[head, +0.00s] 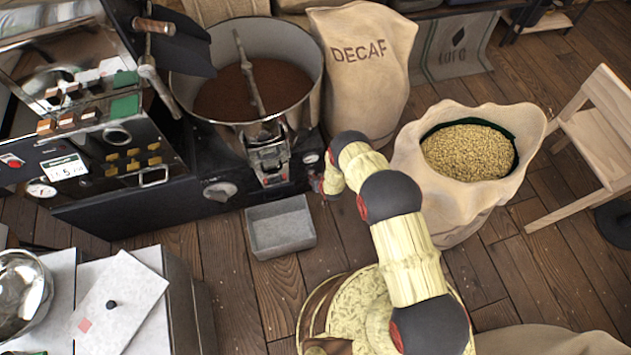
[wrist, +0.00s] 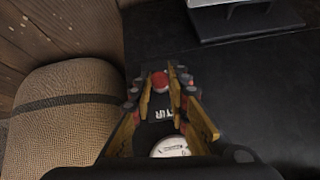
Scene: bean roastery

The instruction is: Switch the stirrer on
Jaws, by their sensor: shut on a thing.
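The stirrer's long arm (head: 247,75) stands in a round metal bin (head: 300,105) of dark roasted beans on the black roaster. In the wrist view a small red switch (wrist: 159,81) sits on a black panel by a label reading "STIR" (wrist: 160,113), upside down there. My gripper (wrist: 160,84) is at the switch, its two yellow-sided fingers closed in on either side of it. In the head view my gripper (head: 322,182) is at the right end of the roaster's front, mostly hidden by my arm. The switch's exact setting cannot be told.
A white dial (wrist: 170,147) is close to the switch. A grey tray (head: 280,228) lies below the roaster's front. A DECAF sack (head: 362,75) and an open sack of pale beans (head: 450,205) stand close to my arm. A wooden chair (head: 600,130) is at right.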

